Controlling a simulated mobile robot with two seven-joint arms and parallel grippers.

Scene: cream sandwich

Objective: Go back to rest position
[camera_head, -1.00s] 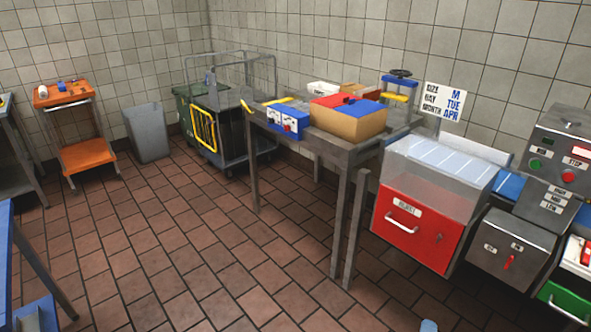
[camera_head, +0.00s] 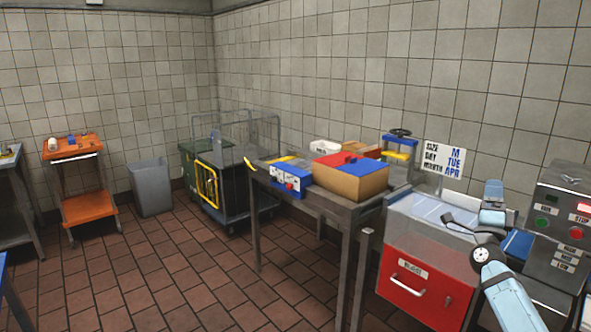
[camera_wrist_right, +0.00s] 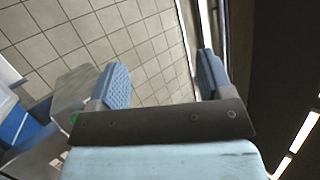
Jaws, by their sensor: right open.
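My right arm (camera_head: 508,290) comes in from the lower right in the head view, pale blue, in front of the red-fronted bin and the control box. Its wrist end is raised there. In the right wrist view my right gripper (camera_wrist_right: 162,80) is open, its two blue ribbed finger pads well apart. Nothing is between them, and only tiled wall shows behind the gap. My left gripper is not in view.
A red-fronted bin (camera_head: 412,286) stands beside a grey control box (camera_head: 560,222). A metal table (camera_head: 325,204) carries a cardboard box (camera_head: 350,181) and a blue-white box (camera_head: 288,183). A wheeled cage (camera_head: 235,185), grey bin (camera_head: 150,188) and orange cart (camera_head: 88,207) stand behind. Tiled floor is clear at left.

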